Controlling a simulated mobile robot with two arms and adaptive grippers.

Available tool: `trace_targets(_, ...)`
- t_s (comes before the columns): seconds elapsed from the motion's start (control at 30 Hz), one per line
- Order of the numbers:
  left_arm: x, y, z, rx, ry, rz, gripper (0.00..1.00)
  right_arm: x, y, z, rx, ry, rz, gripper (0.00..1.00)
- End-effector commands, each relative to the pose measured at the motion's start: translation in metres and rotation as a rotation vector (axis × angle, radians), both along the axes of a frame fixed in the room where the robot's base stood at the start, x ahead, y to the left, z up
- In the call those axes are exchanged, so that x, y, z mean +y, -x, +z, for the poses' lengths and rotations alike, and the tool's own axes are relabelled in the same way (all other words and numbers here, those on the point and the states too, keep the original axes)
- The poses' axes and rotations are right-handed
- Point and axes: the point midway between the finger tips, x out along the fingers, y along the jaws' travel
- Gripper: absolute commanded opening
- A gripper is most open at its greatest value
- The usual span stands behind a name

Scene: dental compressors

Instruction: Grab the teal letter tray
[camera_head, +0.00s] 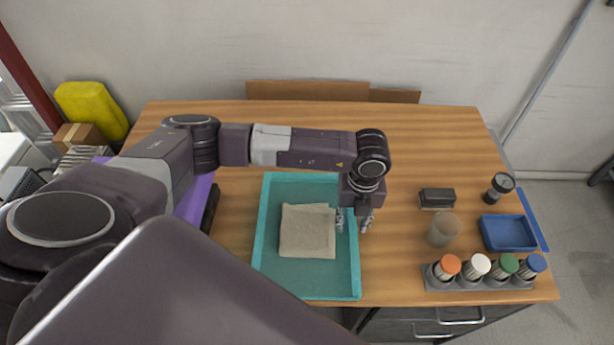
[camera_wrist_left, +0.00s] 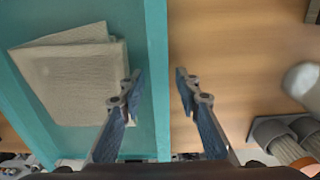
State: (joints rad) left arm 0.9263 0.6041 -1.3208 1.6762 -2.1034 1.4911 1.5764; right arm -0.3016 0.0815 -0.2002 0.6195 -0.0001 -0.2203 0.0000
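The teal letter tray (camera_head: 307,279) lies on the wooden table with a folded beige cloth (camera_head: 307,231) in it. My left gripper (camera_head: 354,226) is over the tray's right rim, pointing down. In the left wrist view the left gripper (camera_wrist_left: 158,88) is open, with one finger on the tray's inner side and the other over the bare table. The teal rim (camera_wrist_left: 157,60) runs between the fingers. I cannot tell whether the fingers touch the rim. My right gripper is in neither view.
To the right on the table (camera_head: 430,130) are a black box (camera_head: 437,198), a cup (camera_head: 443,230), a dial gauge (camera_head: 499,187), a blue tray (camera_head: 509,233) and a rack (camera_head: 480,282) of colour-capped jars. The table behind the tray is clear.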

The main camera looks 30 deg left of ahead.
Motion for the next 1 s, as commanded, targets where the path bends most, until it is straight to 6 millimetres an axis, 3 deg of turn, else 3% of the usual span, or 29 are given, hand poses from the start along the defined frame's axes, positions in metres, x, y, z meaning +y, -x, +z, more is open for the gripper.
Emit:
trace_targets(0.03, 0.0, 0.0, 0.0, 0.0, 0.0, 0.0, 0.23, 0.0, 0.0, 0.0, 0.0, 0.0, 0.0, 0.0)
trace_targets(0.23, 0.0, 0.0, 0.0, 0.0, 0.0, 0.0, 0.01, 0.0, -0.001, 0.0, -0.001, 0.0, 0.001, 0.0)
trace_targets(0.77, 0.0, -0.001, 0.003, -0.001, 0.001, 0.0, 0.0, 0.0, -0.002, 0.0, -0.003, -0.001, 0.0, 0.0)
trace_targets(1.0, -0.001, -0.002, 0.024, -0.005, 0.003, -0.002, 0.0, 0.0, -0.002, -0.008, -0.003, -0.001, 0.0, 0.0)
